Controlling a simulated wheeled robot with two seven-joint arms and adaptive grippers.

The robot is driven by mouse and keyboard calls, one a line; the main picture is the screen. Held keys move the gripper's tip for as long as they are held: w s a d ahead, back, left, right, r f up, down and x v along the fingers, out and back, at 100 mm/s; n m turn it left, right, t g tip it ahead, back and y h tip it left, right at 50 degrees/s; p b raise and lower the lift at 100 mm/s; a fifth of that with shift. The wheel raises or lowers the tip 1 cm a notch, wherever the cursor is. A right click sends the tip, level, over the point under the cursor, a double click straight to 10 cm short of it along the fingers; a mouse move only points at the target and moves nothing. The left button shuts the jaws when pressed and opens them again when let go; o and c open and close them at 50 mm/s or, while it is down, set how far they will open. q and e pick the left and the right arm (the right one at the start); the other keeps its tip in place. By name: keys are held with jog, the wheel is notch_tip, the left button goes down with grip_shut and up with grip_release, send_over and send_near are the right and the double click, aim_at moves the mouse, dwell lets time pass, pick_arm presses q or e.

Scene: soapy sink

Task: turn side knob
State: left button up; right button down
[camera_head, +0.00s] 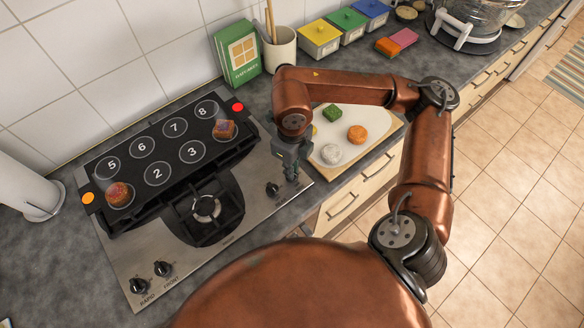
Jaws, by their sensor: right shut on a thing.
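My right gripper (292,174) points down at the right end of the stove's front strip. It is shut on the side knob, which the fingers hide, so its angle and label cannot be read. Another black knob (272,188) stands just left of the fingers. Two more knobs, marked RAPID (138,285) and FRONT (163,268), sit at the left end of the strip. The steel stove (228,222) has a black burner grate (207,207) in its middle. My left gripper is not in view.
A black panel with numbered circles (157,173) lies behind the burner, with two brown food pieces on it. A white board (345,148) with food stands right of my gripper. A green box (237,54) and a utensil pot (280,50) stand behind.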

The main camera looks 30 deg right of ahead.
jog(key=shift+m, duration=1.9)
jog(key=c, duration=2)
grip_release()
jog(key=shift+c, duration=0.2)
jog(key=shift+r, duration=0.1)
notch_tip(320, 180, up, 12)
